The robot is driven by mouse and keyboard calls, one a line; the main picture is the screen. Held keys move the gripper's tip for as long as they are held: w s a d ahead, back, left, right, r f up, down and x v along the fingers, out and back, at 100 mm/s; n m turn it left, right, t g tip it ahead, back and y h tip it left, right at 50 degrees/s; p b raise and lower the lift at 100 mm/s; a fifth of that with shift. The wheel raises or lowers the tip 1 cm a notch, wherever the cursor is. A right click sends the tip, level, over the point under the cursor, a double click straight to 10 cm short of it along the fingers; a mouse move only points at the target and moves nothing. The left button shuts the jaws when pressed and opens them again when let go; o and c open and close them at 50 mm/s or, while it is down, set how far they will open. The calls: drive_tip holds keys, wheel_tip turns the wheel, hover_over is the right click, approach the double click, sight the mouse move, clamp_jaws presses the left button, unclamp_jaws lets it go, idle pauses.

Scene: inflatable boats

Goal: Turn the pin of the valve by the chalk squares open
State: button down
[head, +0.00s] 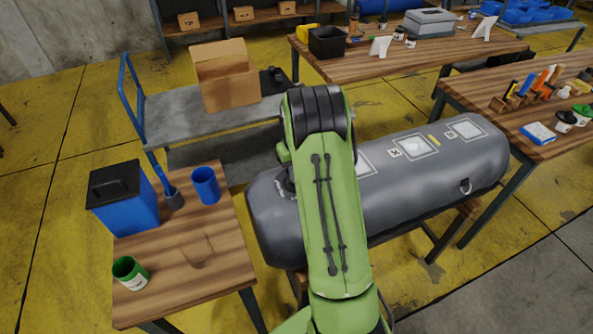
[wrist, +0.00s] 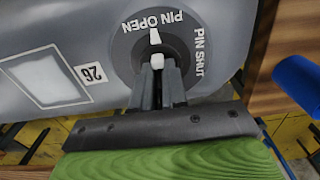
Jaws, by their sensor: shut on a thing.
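The valve (wrist: 182,48) is a dark round disc on the grey boat tube, marked PIN OPEN and PIN SHUT. Its pin (wrist: 156,62) shows white between my fingertips, and a white pointer end lies at the PIN OPEN lettering. My gripper (wrist: 158,72) is shut on the pin; its fingers hide part of the disc. A pale outlined square (wrist: 45,78) with a tag marked 26 lies left of the valve. In the head view, the grey tube (head: 385,195) carries several outlined squares (head: 413,147); my arm hides the gripper and most of the valve area.
A wooden table (head: 185,275) with a blue bin (head: 124,203), a blue cup (head: 205,185) and a green cup (head: 130,272) stands left of the tube. A cart (head: 160,125) with a cardboard box (head: 225,77) stands behind. A tool table (head: 535,150) is at right.

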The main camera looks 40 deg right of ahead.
drive_tip(key=shift+w, duration=0.1)
idle(0.4)
drive_tip(key=c, duration=1.2)
unclamp_jaws()
drive_tip(key=shift+o, duration=0.2)
wheel_tip(320, 180, up, 16)
drive_tip(key=p, duration=0.3)
drive_tip(key=shift+f, duration=0.1)
